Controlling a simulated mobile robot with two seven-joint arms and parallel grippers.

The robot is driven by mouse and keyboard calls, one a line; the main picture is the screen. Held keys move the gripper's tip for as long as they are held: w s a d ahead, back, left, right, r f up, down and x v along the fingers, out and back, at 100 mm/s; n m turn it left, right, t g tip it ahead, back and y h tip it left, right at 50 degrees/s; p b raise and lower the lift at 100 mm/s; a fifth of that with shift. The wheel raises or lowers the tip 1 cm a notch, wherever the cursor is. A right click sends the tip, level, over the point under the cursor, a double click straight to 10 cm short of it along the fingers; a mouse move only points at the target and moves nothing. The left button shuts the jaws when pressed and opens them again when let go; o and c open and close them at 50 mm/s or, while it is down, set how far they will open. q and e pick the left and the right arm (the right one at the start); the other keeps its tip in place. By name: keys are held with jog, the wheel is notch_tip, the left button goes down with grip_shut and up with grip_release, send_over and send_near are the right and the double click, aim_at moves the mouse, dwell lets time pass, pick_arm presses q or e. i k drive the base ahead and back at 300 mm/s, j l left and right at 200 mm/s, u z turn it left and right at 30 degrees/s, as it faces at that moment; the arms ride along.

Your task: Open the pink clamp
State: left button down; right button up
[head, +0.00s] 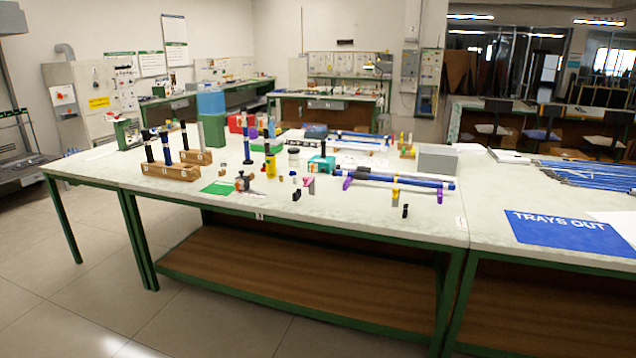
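A small pink clamp (309,183) stands near the front middle of the white-topped table (400,213). It is too small here to tell whether its jaws are open or shut. A purple piece (347,183) under a long blue rod (410,180) stands to its right. Neither of my grippers shows in the head view.
Wooden blocks (170,172) with upright dark rods stand at the left. A dark vise-like tool (243,181), a yellow bottle (270,165) and a teal box (321,164) stand around the clamp. A grey box (437,159) stands behind the rod.

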aim_at(307, 181)
jog(key=i+z, duration=0.15)
jog(key=i, duration=1.15)
jog(key=i+j+z, duration=0.2)
jog(key=i, duration=1.15)
jog(key=l, duration=0.1)
